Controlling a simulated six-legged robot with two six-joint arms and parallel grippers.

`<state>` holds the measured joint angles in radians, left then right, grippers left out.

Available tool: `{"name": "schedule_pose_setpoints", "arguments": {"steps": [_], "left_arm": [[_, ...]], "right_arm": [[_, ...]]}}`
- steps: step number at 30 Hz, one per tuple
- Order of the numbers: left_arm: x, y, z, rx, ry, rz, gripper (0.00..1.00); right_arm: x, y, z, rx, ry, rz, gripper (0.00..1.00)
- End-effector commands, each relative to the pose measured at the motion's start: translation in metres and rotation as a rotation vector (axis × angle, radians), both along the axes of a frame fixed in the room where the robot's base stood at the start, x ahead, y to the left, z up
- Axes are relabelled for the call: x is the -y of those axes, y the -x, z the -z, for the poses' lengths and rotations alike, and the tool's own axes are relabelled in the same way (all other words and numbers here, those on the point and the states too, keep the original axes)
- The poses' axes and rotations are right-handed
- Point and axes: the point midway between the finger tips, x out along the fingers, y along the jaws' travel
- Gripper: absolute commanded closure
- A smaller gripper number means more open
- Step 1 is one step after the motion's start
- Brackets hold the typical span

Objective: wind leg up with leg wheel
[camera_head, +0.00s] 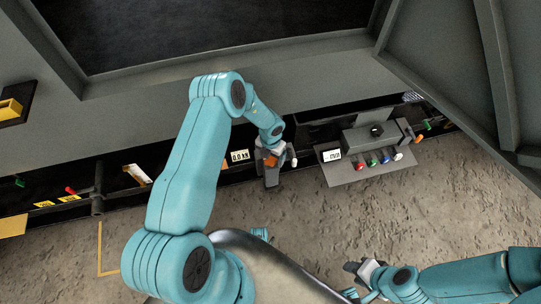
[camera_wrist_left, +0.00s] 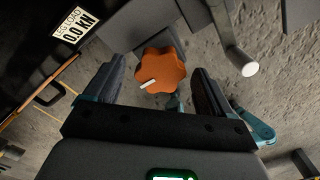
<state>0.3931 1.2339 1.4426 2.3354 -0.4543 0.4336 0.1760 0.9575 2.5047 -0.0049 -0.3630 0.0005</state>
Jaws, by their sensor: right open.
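An orange lobed wheel (camera_wrist_left: 160,70) with a white mark shows in the left wrist view, likely the leg wheel. A small part of it shows in the head view (camera_head: 270,161). My left gripper (camera_wrist_left: 158,76) is open, one dark finger on each side of the wheel, with gaps on both sides. In the head view my left gripper (camera_head: 268,155) is over the wheel at the enclosure's lower edge and hides much of it. A "LEG LOAD" display (camera_wrist_left: 73,24) reads 0.0 kN. My right gripper (camera_head: 360,268) is open and empty above the floor. The leg is not clearly visible.
A grey crank arm with a pale handle end (camera_wrist_left: 249,69) is just right of the wheel. A grey panel (camera_head: 345,173) with coloured knobs and a display stands to the right in the head view. A yellow floor line (camera_head: 100,250) is at left. The concrete floor (camera_head: 440,200) is mostly clear.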

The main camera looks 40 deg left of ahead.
Motion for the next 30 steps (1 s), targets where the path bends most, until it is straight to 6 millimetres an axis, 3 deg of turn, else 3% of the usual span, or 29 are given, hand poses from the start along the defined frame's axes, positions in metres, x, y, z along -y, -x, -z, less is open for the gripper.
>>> {"name": "schedule_pose_setpoints", "arguments": {"steps": [5, 8, 21, 25, 30], "left_arm": [[0.000, 0.000, -0.003, 0.001, 0.000, 0.002, 0.17], [0.000, -0.001, -0.017, 0.002, -0.001, 0.001, 0.17], [0.000, -0.001, -0.128, 0.003, -0.001, 0.001, 0.17], [0.000, 0.000, -0.149, 0.001, -0.001, 0.001, 0.17], [0.000, 0.000, -0.162, 0.001, 0.000, 0.000, 0.17]], "right_arm": [[0.000, 0.000, -0.001, 0.000, 0.000, 0.000, 0.59], [0.000, 0.000, -0.006, 0.000, 0.000, 0.000, 0.59], [0.000, 0.000, -0.039, 0.000, 0.000, 0.000, 0.59], [0.000, 0.000, -0.045, 0.000, 0.000, 0.000, 0.59], [0.000, 0.000, -0.047, 0.000, 0.000, 0.000, 0.59]]}}
